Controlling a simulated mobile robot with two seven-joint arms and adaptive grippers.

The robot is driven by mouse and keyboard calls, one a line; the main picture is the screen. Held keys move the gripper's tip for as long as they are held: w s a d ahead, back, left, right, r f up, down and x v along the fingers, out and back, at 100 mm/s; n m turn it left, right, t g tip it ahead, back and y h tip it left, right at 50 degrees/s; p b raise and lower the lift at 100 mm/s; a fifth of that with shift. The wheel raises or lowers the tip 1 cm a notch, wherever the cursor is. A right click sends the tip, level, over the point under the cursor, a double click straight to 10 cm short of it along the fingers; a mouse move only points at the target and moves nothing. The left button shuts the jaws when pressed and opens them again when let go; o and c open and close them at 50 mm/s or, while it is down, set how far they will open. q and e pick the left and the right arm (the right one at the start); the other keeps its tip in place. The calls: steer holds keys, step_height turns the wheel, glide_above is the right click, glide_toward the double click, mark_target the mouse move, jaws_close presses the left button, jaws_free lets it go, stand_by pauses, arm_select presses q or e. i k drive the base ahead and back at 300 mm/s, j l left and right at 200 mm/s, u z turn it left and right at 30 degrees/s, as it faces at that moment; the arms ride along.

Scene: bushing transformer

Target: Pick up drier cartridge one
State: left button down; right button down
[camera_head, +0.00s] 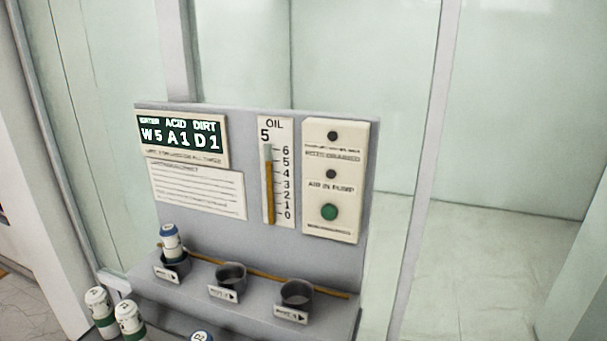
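A white cartridge with a blue top rim (170,240) stands upright in the left dark cup (176,268) on the grey ledge; its label is too small to read. Another blue-rimmed cartridge (202,336) shows only its top at the bottom edge, with a mark that looks like D2. Two white cartridges with green lower bands, one at the far left (98,305) and one beside it (128,316), stand below the ledge; their top marks are unclear. I cannot tell which is drier cartridge one. Neither gripper is in view.
The middle cup (231,276) and right cup (297,293) look empty. Behind the ledge (150,292) stands a grey panel (262,250) with a green display (180,137), an oil gauge (270,185) and a green button (329,212). Glass walls stand behind.

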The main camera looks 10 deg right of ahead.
mark_target(169, 234)
steer(key=u, duration=3.25)
steer(key=l+z, duration=0.1)
steer(key=z, duration=2.8)
steer(key=j+z, duration=0.3)
steer(key=z, duration=0.15)
steer(key=k+j+z, duration=0.1)
steer(key=j+z, duration=0.2)
steer(key=z, duration=0.15)
steer(key=k+j+z, duration=0.1)
steer(key=j+z, duration=0.2)
steer(key=z, duration=0.15)
